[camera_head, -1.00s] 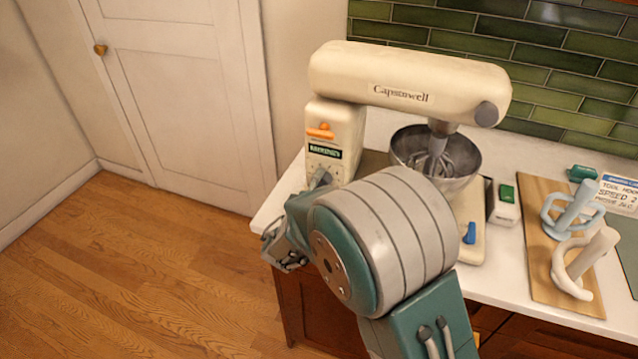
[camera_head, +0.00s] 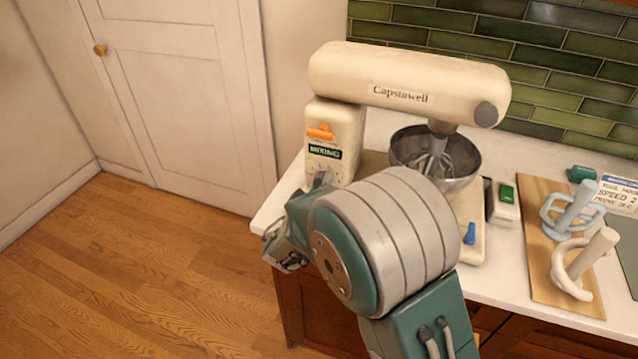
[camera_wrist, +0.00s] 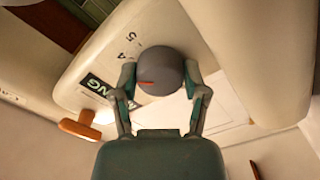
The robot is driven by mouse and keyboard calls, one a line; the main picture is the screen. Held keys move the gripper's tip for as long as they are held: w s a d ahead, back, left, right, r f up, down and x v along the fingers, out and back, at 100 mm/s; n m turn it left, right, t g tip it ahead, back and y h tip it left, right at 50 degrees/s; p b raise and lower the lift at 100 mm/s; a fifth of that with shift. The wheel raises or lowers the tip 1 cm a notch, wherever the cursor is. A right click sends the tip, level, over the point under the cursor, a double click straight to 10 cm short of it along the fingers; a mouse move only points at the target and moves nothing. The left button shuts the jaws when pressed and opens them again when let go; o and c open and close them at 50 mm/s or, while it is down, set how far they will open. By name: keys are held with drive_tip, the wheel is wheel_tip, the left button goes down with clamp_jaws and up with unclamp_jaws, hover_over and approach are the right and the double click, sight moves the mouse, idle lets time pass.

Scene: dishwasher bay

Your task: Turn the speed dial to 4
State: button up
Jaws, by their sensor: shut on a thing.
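The cream stand mixer (camera_head: 410,82) stands on the white counter, its control panel facing me. In the wrist view the speed dial (camera_wrist: 162,66) is a round grey knob with a short red-orange pointer line on its left side. The printed digits 4 and 5 show up and left of it; other markings around the dial are hidden or too small to read. My gripper (camera_wrist: 160,75) has one finger on each side of the dial and is shut on it. In the head view my arm hides the dial and most of the gripper.
An orange lever (camera_head: 320,133) sits above a label plate (camera_head: 324,151) on the panel. The steel bowl (camera_head: 462,160) with a whisk is under the mixer head. A wooden board (camera_head: 541,275) with attachments and a printed card (camera_head: 618,195) lie to the right.

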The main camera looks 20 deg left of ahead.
drive_tip(key=shift+f, duration=0.25)
drive_tip(key=o, duration=1.2)
drive_tip(key=shift+a, duration=0.15)
drive_tip(key=shift+r, duration=0.1)
drive_tip(key=s, duration=0.8)
drive_tip(key=s+a, duration=0.1)
drive_tip(key=s, duration=0.3)
drive_tip(key=shift+w, duration=0.1)
